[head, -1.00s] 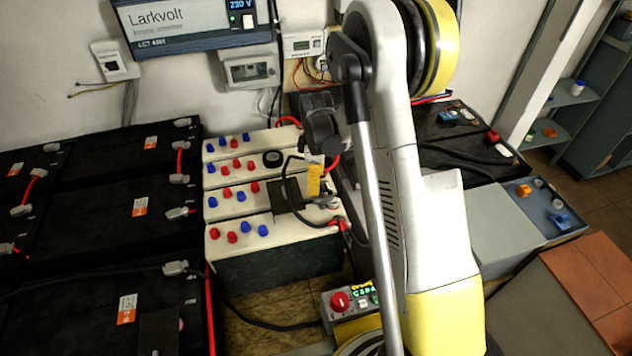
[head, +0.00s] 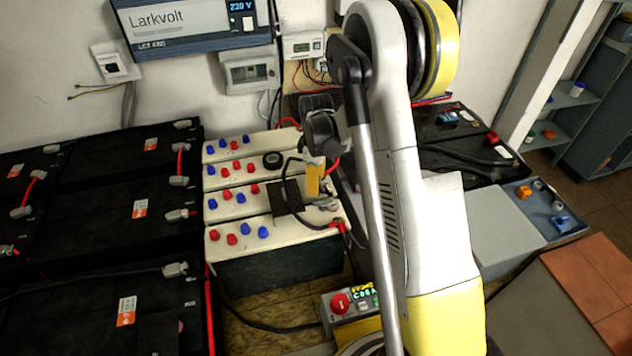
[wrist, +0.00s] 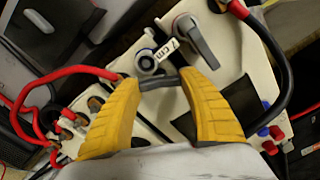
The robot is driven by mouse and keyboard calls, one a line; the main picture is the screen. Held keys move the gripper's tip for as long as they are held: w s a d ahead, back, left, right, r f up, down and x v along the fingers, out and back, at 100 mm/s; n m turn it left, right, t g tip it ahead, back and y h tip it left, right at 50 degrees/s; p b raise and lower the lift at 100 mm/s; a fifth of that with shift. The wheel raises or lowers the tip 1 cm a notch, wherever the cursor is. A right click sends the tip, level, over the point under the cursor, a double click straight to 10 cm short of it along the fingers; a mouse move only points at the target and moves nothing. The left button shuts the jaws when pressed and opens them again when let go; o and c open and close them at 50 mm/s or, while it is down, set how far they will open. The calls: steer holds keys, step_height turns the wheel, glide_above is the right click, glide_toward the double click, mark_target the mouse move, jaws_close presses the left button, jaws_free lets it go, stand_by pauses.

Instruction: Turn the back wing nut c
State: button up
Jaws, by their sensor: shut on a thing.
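My gripper (wrist: 160,79) has its two yellow fingers on either side of a small dark grey bar, which looks like the wing nut (wrist: 159,84). It is shut on this bar, and the fingertips hide its ends. Just beyond it is a round grey stud or ring (wrist: 146,61) with a white tag (wrist: 164,48) whose text is hard to read. In the head view my gripper (head: 314,180) points down at the right end of the cream-topped batteries (head: 287,232). The nut is hidden there.
A grey lever-like clamp (wrist: 199,42) stands close to the fingers. A black cable (head: 291,197) loops beside my gripper, and a red cable (wrist: 58,80) curves at left in the wrist view. Red and blue caps stand on the batteries.

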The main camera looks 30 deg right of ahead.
steer(key=m, duration=0.6)
steer(key=shift+o, duration=0.2)
steer(key=m, duration=0.6)
steer(key=shift+b, duration=0.35)
steer(key=shift+m, duration=0.3)
steer(key=shift+c, duration=0.2)
steer(key=o, duration=1)
steer(key=shift+c, duration=0.2)
steer(key=shift+w+d+r, duration=0.1)
steer(key=shift+w+r, duration=0.15)
steer(key=shift+r, duration=0.45)
steer(key=shift+w+d+r, duration=0.1)
steer(key=shift+w+r, duration=0.15)
steer(key=shift+r, duration=0.4)
steer(key=r, duration=0.1)
steer(key=s+r, duration=0.1)
steer(key=r, duration=0.3)
steer(key=shift+s+a+r, duration=0.15)
steer(key=shift+s+a, duration=0.1)
steer(key=shift+s, duration=0.05)
steer(key=r, duration=0.4)
steer(key=shift+w+d, duration=0.1)
steer(key=shift+w, duration=0.25)
